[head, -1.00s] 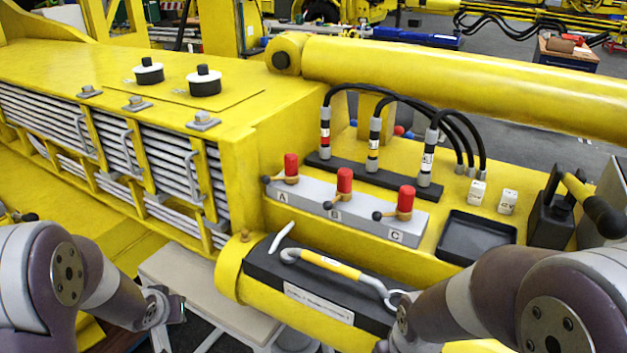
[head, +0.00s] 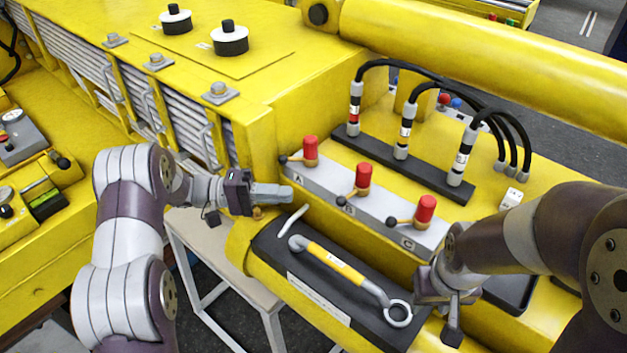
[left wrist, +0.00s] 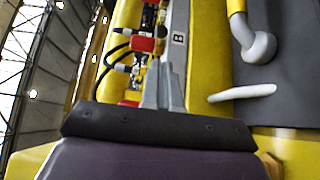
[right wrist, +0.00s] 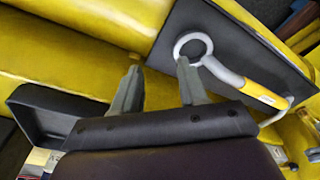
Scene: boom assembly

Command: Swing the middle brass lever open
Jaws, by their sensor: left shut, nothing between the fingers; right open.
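The middle brass lever (head: 359,193) sits under a red cap on the grey block marked B, its dark ball knob pointing left. Similar levers A (head: 309,155) and C (head: 420,215) flank it, each with a red cap and knob pointing left. My left gripper (head: 290,194) is shut and empty at the near side of the block's A end, apart from the middle lever. Its closed fingers (left wrist: 164,85) show in the left wrist view, with the B label beyond them. My right gripper (right wrist: 158,84) is open and empty, near the ring end of the yellow-and-grey handle (head: 335,262).
Black hoses (head: 430,75) arch behind the levers. A dark tray (right wrist: 50,115) is beside my right gripper. A yellow cylinder (head: 480,55) crosses the back.

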